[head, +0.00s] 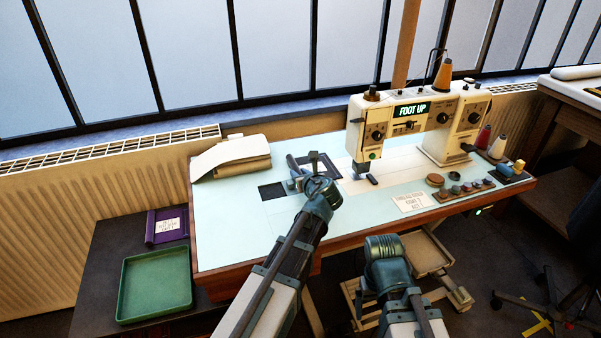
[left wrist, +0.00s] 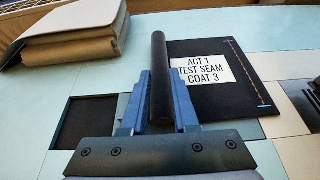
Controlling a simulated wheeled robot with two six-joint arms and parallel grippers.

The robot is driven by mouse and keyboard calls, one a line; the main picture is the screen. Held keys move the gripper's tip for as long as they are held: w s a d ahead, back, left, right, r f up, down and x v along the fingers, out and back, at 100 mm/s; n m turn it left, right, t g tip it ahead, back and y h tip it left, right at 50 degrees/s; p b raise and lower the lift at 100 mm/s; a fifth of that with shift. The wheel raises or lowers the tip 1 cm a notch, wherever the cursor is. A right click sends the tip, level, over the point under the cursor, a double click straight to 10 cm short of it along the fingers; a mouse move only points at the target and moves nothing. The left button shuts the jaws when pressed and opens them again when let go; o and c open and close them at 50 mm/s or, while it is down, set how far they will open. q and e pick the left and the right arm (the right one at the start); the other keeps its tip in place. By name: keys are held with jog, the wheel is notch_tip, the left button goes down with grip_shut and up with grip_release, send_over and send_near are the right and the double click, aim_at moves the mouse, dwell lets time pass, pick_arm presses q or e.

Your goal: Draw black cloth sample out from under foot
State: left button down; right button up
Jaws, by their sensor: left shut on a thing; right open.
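The black cloth sample lies on the table left of the sewing machine's foot (head: 362,168). Its white label reads "ACT 1 TEST SEAM COAT 3" in the left wrist view, where the black cloth (left wrist: 215,100) shows a stitched line near its right edge. My left gripper (head: 297,181) is shut on the sample's dark rolled left edge, seen between the blue fingers (left wrist: 160,105) in the left wrist view. In the head view a gap shows between sample and foot. My right arm is in front of the table; its fingers are hidden.
The sewing machine (head: 400,120) display reads "FOOT UP". A dark square recess (head: 271,190) lies left of my left gripper. A folded beige cloth (head: 232,157) is at the back left. A green tray (head: 155,284) and a purple item (head: 166,226) are on the low side table.

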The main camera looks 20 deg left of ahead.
pick_arm(q)
jog(key=c, duration=0.6)
grip_release()
jog(key=p+v, duration=0.5)
jog(key=v, duration=0.8)
jog(key=shift+w+r, duration=0.1)
jog(key=shift+s+d+r, duration=0.1)
jog(key=shift+s+d, duration=0.15)
jog(key=shift+s, duration=0.15)
